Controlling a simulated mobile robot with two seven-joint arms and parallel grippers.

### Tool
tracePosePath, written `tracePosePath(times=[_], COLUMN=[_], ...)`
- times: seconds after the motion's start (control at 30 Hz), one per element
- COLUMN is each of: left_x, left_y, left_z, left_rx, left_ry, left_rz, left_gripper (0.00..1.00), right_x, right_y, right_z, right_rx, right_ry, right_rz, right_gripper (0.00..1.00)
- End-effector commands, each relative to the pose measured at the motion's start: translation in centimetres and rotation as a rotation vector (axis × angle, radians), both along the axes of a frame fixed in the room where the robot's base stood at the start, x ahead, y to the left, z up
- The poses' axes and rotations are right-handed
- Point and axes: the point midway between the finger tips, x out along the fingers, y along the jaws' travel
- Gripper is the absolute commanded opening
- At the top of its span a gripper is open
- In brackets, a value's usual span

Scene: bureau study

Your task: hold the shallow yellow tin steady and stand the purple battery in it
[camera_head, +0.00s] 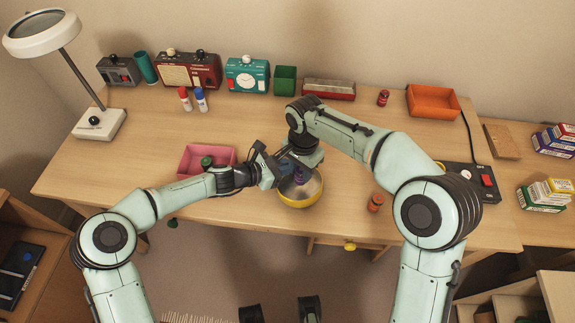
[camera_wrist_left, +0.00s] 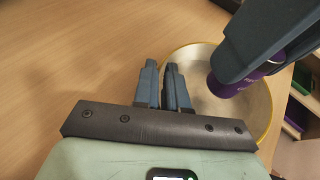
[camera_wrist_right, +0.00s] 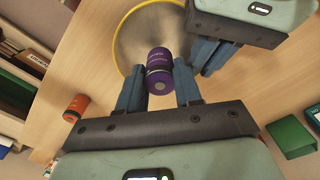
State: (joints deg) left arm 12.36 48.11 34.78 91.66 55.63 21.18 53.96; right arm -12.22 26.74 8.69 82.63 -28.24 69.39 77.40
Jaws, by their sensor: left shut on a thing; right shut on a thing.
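The shallow yellow tin (camera_head: 300,201) is on the desk near its front edge; its pale inside shows in the left wrist view (camera_wrist_left: 240,112). My left gripper (camera_head: 268,168) is shut on the tin's left rim, with fingers (camera_wrist_left: 162,75) either side of it. My right gripper (camera_head: 298,168) is shut on the purple battery (camera_wrist_right: 158,72), which lies between its fingers (camera_wrist_right: 158,85). The battery also shows in the left wrist view (camera_wrist_left: 228,86), over the tin's inside. I cannot tell whether its lower end touches the tin's floor.
Radios, a green box (camera_head: 285,79) and an orange tray (camera_head: 432,101) line the back. The desk's left front is clear.

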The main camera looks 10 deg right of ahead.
Motion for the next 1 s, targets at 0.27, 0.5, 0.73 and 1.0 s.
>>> tracePosePath(times=[0.27, 0.5, 0.73, 1.0], left_x=[-0.1, -0.1, -0.1, -0.1], left_y=[0.2, 0.2, 0.2, 0.2], left_z=[-0.7, -0.7, -0.7, -0.7], left_rx=[0.009, 0.009, 0.009, 0.009], left_ry=[0.008, 0.008, 0.008, 0.008], left_rz=[0.002, 0.002, 0.002, 0.002], left_gripper=[0.00, 0.00, 0.00, 0.00], right_x=[0.0, 0.0, 0.0, 0.0], right_y=[0.0, 0.0, 0.0, 0.0], right_z=[-1.2, -2.1, -3.0, -3.5], right_rx=[-0.001, -0.001, 0.000, 0.000], right_ry=[0.001, -0.001, 0.000, 0.000], right_rz=[-0.001, -0.001, 0.000, 0.000], right_gripper=[0.00, 0.00, 0.00, 0.64])
